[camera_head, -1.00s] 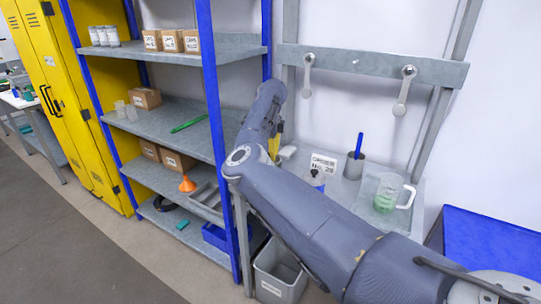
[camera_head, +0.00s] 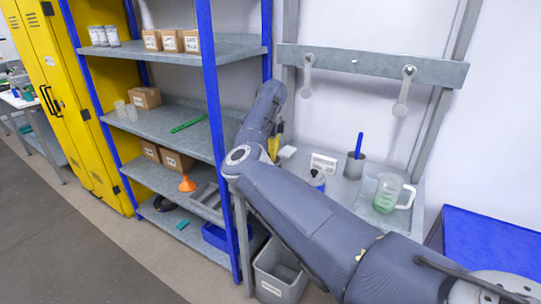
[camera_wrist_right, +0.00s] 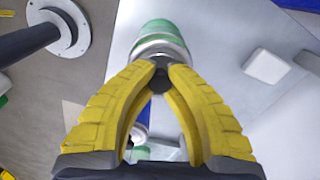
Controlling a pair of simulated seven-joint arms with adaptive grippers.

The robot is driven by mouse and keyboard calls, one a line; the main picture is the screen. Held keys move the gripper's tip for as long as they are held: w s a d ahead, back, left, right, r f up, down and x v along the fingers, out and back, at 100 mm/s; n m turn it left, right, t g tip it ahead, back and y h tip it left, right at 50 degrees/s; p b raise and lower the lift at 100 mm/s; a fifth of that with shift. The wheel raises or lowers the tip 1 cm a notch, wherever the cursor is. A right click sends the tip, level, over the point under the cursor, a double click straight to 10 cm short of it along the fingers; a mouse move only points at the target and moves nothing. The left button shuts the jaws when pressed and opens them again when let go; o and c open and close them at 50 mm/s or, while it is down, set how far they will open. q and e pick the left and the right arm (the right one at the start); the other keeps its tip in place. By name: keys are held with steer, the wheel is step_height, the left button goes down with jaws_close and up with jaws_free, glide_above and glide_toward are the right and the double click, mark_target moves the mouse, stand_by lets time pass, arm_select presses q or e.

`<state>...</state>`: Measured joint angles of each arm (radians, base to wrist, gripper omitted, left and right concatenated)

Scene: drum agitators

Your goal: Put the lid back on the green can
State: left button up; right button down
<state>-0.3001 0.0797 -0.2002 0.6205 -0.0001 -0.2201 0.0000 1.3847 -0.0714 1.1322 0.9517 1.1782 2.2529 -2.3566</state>
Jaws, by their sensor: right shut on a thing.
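In the right wrist view, the yellow fingers of my right gripper (camera_wrist_right: 160,78) are closed on a small dark knob. A pale, silvery lid (camera_wrist_right: 160,48) shows just beyond the knob, in line with the green can (camera_wrist_right: 160,28). Whether the lid is seated on the can or slightly above it, I cannot tell. In the head view, only a yellow piece of my right gripper (camera_head: 276,142) shows beside my own arm, which hides the green can. My left gripper is in neither view.
A blue can (camera_head: 316,181) stands on the metal bench, near a white card (camera_head: 323,163). A grey cup with a blue handle (camera_head: 355,165) and a jug of green liquid (camera_head: 388,194) stand to the right. A shelf rack with a blue post (camera_head: 215,120) is at left.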

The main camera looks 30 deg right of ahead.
steer(key=shift+f, duration=0.1)
stand_by(0.8)
steer(key=c, duration=0.8)
jaws_free()
steer(key=shift+c, duration=0.2)
steer(key=shift+r, duration=3.5)
steer(key=shift+c, duration=0.3)
jaws_close()
